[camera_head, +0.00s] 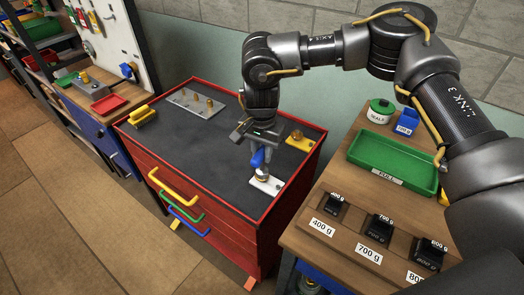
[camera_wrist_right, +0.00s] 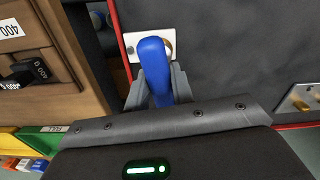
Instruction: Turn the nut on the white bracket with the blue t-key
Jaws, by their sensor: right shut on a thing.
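The blue t-key (camera_head: 258,158) is upright over the white bracket (camera_head: 268,184) on the dark top of the red cabinet. My right gripper (camera_head: 257,152) is shut on its handle from above. In the right wrist view the blue handle (camera_wrist_right: 154,65) sits between the fingers of my right gripper (camera_wrist_right: 157,85), with the white bracket (camera_wrist_right: 132,72) just beyond it. The key's lower end meets the brass nut (camera_head: 263,177), but the handle and fingers hide most of it, so I cannot tell how fully it is seated. My left gripper is out of view.
A yellow bracket (camera_head: 300,142) stands behind the white one. A metal plate with brass pegs (camera_head: 197,103) and a yellow block (camera_head: 143,116) lie farther left on the cabinet top (camera_head: 180,148). A wooden table with a green tray (camera_head: 392,160) and black weights (camera_head: 379,229) stands at right.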

